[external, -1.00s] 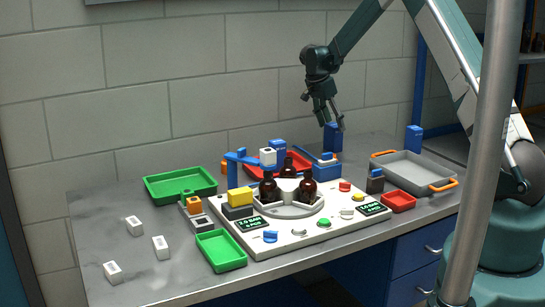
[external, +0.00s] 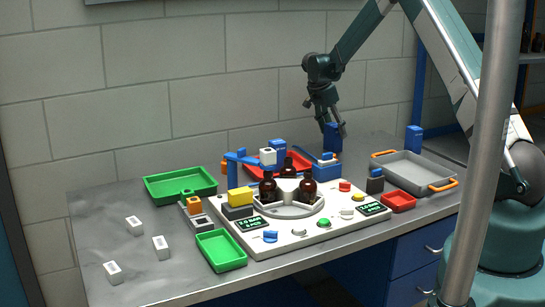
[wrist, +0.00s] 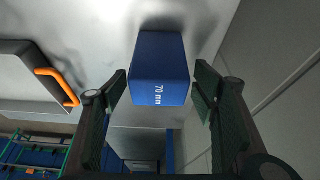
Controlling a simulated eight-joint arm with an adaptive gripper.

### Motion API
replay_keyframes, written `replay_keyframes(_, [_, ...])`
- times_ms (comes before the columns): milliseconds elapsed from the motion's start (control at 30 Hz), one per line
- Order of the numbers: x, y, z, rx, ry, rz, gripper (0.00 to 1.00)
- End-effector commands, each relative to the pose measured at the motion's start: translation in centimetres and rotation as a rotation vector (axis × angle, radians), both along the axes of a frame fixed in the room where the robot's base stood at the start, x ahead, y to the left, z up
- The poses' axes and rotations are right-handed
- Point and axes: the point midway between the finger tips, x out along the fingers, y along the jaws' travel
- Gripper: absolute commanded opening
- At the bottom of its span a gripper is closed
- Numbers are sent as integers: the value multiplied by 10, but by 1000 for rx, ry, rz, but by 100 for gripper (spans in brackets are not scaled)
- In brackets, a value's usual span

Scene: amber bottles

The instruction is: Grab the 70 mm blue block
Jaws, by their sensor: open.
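The blue block marked "70 mm" (wrist: 160,72) stands upright on the table in the wrist view, between and just beyond my open fingers. It also shows in the external view (external: 332,138), near the back of the table by the wall. My gripper (wrist: 160,85) is open, with one finger on each side of the block and gaps visible on both sides. In the external view my gripper (external: 330,125) is at the block's upper part, pointing down; whether it touches cannot be told.
A grey tray with orange handles (external: 414,171) lies to the right of the block. Another blue block (external: 413,139) stands behind the tray. A blue fixture (external: 326,170) and a red tray (external: 264,158) are nearby, in front and left. The wall is close behind.

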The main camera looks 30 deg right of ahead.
Motion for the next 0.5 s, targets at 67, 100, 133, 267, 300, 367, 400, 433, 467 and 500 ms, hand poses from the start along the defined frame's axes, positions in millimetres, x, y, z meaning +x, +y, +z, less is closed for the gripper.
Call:
replay_keyframes(67, [0, 0, 0, 0, 0, 0, 59])
replay_keyframes(100, [0, 0, 0, 0, 0, 0, 59])
replay_keyframes(133, [0, 0, 0, 0, 0, 0, 59])
replay_keyframes(267, [0, -2, -5, 0, 0, 0, 59])
replay_keyframes(300, [0, -2, -8, 0, 0, 0, 59])
replay_keyframes(367, [0, -4, -13, 0, 0, 0, 59])
replay_keyframes(400, [-1, -6, -17, 0, 0, -1, 59])
replay_keyframes(433, [-1, -7, -20, 0, 0, -1, 59])
replay_keyframes(467, [-1, -8, -24, 0, 0, -1, 59])
replay_keyframes(500, [-1, -9, -28, 0, 0, -1, 59])
